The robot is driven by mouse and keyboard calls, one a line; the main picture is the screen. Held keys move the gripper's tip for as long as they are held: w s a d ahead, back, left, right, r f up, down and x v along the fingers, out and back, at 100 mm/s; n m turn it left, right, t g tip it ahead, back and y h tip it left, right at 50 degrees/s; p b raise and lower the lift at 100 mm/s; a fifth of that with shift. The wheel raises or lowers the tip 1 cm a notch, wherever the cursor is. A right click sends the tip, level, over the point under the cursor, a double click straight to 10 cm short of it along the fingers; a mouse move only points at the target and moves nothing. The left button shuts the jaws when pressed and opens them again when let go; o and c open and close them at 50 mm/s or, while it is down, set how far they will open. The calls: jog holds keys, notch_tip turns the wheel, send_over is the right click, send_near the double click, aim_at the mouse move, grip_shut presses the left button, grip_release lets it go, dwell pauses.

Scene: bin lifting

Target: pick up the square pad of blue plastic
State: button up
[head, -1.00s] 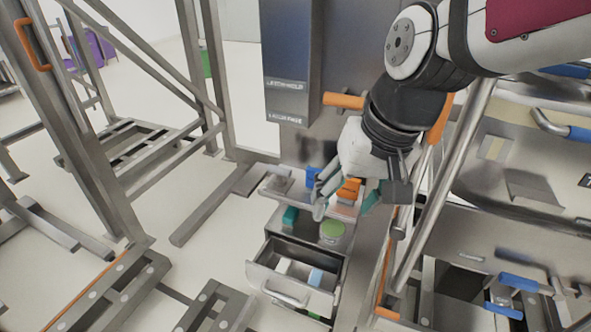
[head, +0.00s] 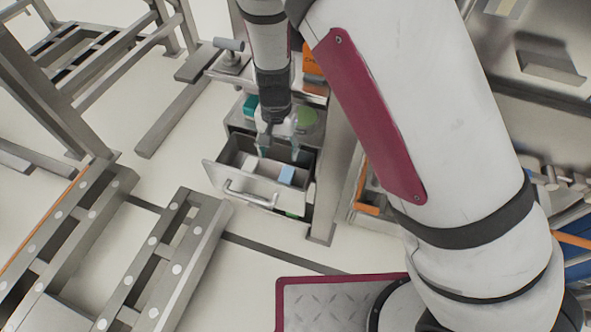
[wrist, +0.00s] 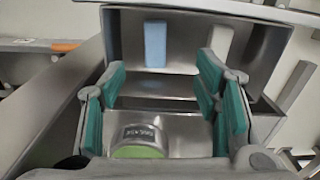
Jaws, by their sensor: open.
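The light blue square pad (head: 287,174) lies in the open drawer (head: 229,180) of a small metal cabinet. In the wrist view the blue pad (wrist: 155,44) shows beyond the fingertips, against the drawer's inside. My gripper (head: 278,154) is above the drawer, pointing down, with its fingers apart. In the wrist view my gripper (wrist: 161,76) has teal-padded fingers on the left and right with nothing between them. The pad appears between the finger lines but apart from them.
A white block (wrist: 217,44) lies in the drawer to the right of the pad in the wrist view. A green-topped round container (head: 307,117) and a teal object (head: 250,105) stand on the shelf behind the drawer. Metal frames (head: 160,260) stand at the left.

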jog(key=f, duration=0.2)
jog(key=b, duration=0.3)
send_over(285, 180)
jog(key=f, duration=0.8)
jog(key=shift+s+a, duration=0.1)
jog(key=shift+a, duration=0.3)
jog(key=shift+d+f+b, duration=0.2)
jog(key=shift+f+b, duration=0.3)
jog(key=shift+f, duration=0.8)
jog(key=shift+d+f+b, duration=0.15)
jog(key=shift+f+b, duration=0.3)
jog(key=shift+f, duration=0.85)
jog(key=shift+r, duration=0.1)
jog(key=shift+c, duration=0.6)
jog(key=c, duration=1.1)
